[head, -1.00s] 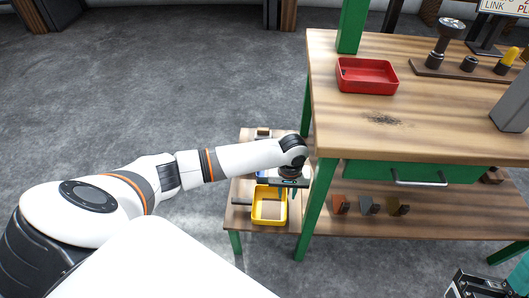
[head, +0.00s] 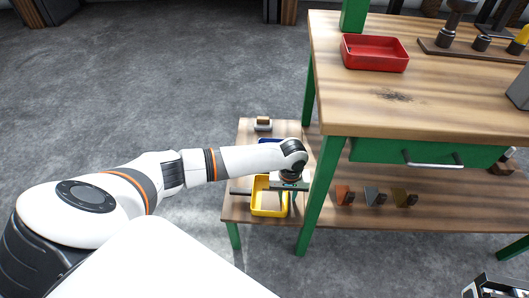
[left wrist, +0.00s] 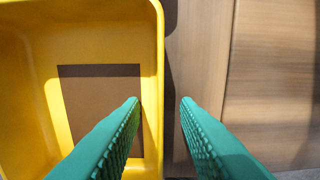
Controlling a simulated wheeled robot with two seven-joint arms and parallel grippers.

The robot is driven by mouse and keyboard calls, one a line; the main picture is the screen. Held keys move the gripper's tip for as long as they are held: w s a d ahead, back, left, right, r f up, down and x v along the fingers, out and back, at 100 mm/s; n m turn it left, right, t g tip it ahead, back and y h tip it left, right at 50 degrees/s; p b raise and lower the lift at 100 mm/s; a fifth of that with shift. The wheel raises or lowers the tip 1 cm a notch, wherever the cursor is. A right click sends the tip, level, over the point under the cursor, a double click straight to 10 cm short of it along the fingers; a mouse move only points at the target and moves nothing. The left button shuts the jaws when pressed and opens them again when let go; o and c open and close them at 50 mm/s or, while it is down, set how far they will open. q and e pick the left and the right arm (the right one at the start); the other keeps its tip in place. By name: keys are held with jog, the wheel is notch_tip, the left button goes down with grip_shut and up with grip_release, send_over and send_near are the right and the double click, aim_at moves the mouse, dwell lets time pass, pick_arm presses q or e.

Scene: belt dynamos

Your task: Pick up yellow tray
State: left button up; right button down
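The yellow tray (head: 269,212) sits upright on the low wooden side table, beside the green-legged workbench. In the left wrist view the tray (left wrist: 158,75) fills the left side, with a brown rectangle on its floor. My left gripper (head: 288,194) is over the tray's right side. In the left wrist view its green fingers (left wrist: 160,101) are apart, one over the inside of the tray and one outside its right wall. Nothing is clamped between them; fingertip height against the rim is unclear. My right gripper (head: 490,288) shows only partly at the bottom right corner.
A blue tray (head: 268,141) is partly hidden behind my left forearm, with a small block (head: 263,124) behind it. A bench leg (head: 318,195) stands close right of the gripper. A red tray (head: 375,65) sits on the bench. Floor to the left is clear.

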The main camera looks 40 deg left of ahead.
pick_arm(q)
grip_shut()
